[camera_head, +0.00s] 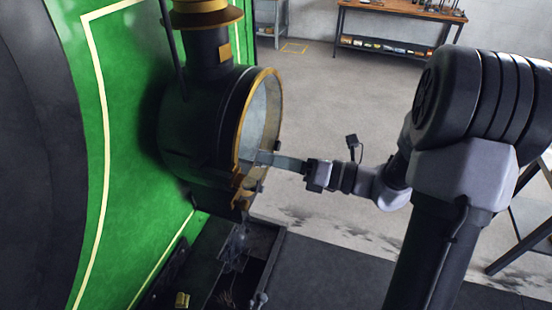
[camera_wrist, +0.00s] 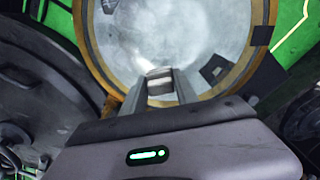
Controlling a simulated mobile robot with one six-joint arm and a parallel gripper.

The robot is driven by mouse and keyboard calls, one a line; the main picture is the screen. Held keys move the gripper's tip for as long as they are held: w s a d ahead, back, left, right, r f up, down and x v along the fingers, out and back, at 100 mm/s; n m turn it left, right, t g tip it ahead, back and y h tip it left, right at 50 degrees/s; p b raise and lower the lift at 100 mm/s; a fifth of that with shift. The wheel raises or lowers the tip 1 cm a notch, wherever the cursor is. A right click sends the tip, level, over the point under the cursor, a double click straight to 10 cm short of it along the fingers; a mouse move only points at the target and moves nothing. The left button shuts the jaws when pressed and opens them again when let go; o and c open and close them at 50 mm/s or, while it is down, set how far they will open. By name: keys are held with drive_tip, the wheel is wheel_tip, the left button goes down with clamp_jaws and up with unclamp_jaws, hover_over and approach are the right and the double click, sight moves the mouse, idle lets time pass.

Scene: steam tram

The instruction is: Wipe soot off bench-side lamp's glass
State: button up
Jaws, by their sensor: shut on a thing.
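The lamp (camera_head: 200,125) has a round black body with a brass rim and stands against the green tram front. Its round glass (camera_head: 262,112) faces right, towards the bench side. In the wrist view the glass (camera_wrist: 185,32) looks pale grey and mottled, and fills the upper middle inside the brass rim. My gripper (camera_head: 262,158) reaches in from the right at the lower part of the glass. In the wrist view my gripper (camera_wrist: 161,85) is shut on a small pale pad or cloth (camera_wrist: 160,82), mostly hidden by the fingers. I cannot tell whether it touches the glass.
A wooden bench (camera_head: 392,8) with small items on it and a shelf below stands at the back. A dark pit or ledge (camera_head: 262,235) with fittings lies below the lamp. The grey floor between lamp and bench is clear.

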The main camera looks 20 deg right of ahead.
sight(260, 143)
drive_tip(key=shift+w+a, duration=0.35)
drive_tip(key=shift+a, duration=0.15)
drive_tip(key=shift+w+d+p, duration=0.35)
drive_tip(key=shift+w+d, duration=0.3)
drive_tip(key=shift+w, duration=0.2)
drive_tip(key=shift+w+d+p, duration=0.3)
drive_tip(key=shift+w+d, duration=0.3)
drive_tip(key=shift+w, duration=0.2)
drive_tip(key=shift+s+a, duration=1.3)
drive_tip(key=shift+s, duration=0.3)
drive_tip(key=shift+v, duration=2.85)
drive_tip(key=v, duration=0.3)
drive_tip(key=shift+p, duration=0.35)
